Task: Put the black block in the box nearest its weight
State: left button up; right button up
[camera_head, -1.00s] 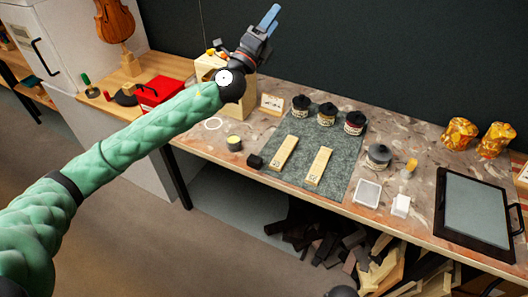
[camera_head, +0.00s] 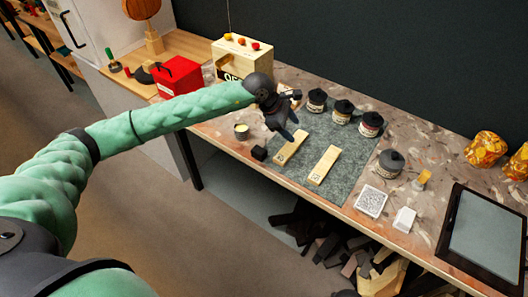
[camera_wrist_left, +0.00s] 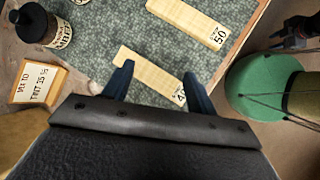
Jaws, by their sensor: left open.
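A small black block (camera_head: 259,153) sits at the near left edge of the grey-green mat. Two pale wooden pieces lie on the mat, a left one (camera_head: 291,148) and a right one (camera_head: 323,166). In the left wrist view, one (camera_wrist_left: 192,20) is marked 50; the other (camera_wrist_left: 150,73) has a number partly hidden by a finger. I cannot tell whether they are boxes. My left gripper (camera_head: 291,128) is open and empty, above the mat near the left piece. Its fingers (camera_wrist_left: 158,72) show in the wrist view, where I cannot make out the block. A dark shape (camera_wrist_left: 297,33) there may be my right gripper.
Lidded jars (camera_head: 343,110) line the mat's back edge. A grey jar (camera_head: 389,163), a white square (camera_head: 371,201) and a dark tablet-like tray (camera_head: 482,228) lie right. A wooden box (camera_head: 243,60) stands behind my arm.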

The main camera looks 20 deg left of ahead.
pick_arm(q)
jog(key=a+f+m+y, duration=0.1)
jog(key=a+f+y, duration=0.2)
jog(key=a, duration=0.2)
jog(key=m+g+y, duration=0.2)
jog(key=y, duration=0.1)
send_over(259, 150)
jog(key=shift+w+d+f, duration=0.1)
jog(key=shift+w+d, duration=0.05)
jog(key=shift+d, duration=0.05)
jog(key=shift+a, duration=0.2)
jog(key=shift+f+p, duration=0.5)
jog(key=shift+f, duration=0.75)
jog(key=f+p, duration=0.2)
jog(key=f, duration=0.2)
jog(key=shift+s+f+p, duration=0.1)
jog(key=shift+s+p, duration=0.1)
jog(key=shift+p, duration=0.2)
jog(key=shift+f, duration=0.55)
pick_arm(e)
notch_tip(259, 150, down, 13)
jog(key=s+d+t, duration=0.1)
jog(key=s+d, duration=0.1)
jog(key=shift+d+f, duration=0.15)
jog(key=shift+d, duration=0.05)
jog(key=shift+w, duration=0.1)
pick_arm(q)
jog(key=c, duration=1.1)
